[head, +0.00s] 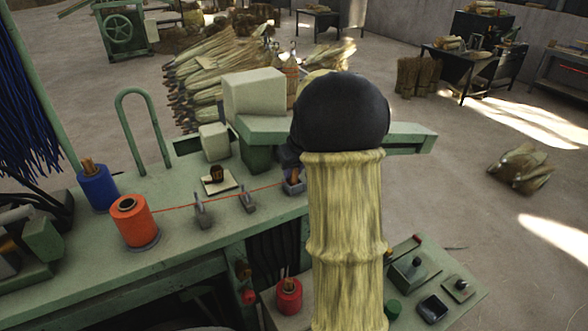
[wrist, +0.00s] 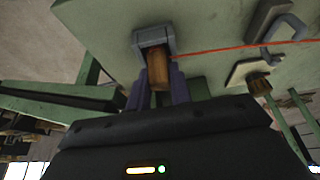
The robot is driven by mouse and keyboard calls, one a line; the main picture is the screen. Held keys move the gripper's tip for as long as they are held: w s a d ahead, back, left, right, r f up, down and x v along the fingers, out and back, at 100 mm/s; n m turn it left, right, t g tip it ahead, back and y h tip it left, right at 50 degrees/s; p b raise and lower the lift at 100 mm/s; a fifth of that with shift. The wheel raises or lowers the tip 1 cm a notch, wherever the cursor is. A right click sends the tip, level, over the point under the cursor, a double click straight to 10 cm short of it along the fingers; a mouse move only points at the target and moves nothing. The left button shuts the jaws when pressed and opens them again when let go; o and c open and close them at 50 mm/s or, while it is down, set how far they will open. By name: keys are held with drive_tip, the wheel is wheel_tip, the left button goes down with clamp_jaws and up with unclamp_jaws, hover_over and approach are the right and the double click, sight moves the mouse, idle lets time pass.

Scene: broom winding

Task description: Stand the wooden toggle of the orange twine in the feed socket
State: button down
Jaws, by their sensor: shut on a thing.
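The wooden toggle (wrist: 157,72) is a short brown peg held between the two purple-grey fingers of my gripper (wrist: 158,86) in the wrist view. Its far end is at the mouth of the grey feed socket (wrist: 150,36); how deep it sits I cannot tell. In the head view the feed socket (head: 294,188) is on the green bench, with the toggle mostly hidden by my gripper (head: 291,166). The orange twine (head: 175,206) runs taut from the orange spool (head: 133,222) past two metal guides to the socket. It also shows in the wrist view (wrist: 230,47).
A blue spool (head: 98,186) stands behind the orange one. Metal guides (head: 202,213) stand along the twine. A small brown piece (head: 216,174) sits on a pale plate behind them. A red spool (head: 289,297) is on a lower shelf. My dark wrist hides the bench right of the socket.

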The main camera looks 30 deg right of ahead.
drive_tip(key=c, duration=1.2)
unclamp_jaws()
drive_tip(key=shift+r, duration=0.1)
drive_tip(key=b+v, duration=0.4)
drive_tip(key=v, duration=1.3)
drive_tip(key=shift+s, duration=0.15)
drive_tip(key=s+a+f+g, duration=0.1)
drive_tip(key=s+a+f, duration=0.1)
drive_tip(key=a+f, duration=0.4)
drive_tip(key=s+a+f, duration=0.1)
drive_tip(key=a+f, duration=0.3)
drive_tip(key=f, duration=0.4)
drive_tip(key=shift+g, duration=0.4)
drive_tip(key=s+a+f, duration=0.3)
drive_tip(key=s+f, duration=0.1)
drive_tip(key=s+a+f, duration=0.3)
drive_tip(key=s+f, duration=0.1)
drive_tip(key=s+a+f, duration=0.3)
drive_tip(key=s+f, duration=0.1)
drive_tip(key=f, duration=0.1)
drive_tip(key=shift+f+b, duration=0.1)
drive_tip(key=shift+b, duration=0.3)
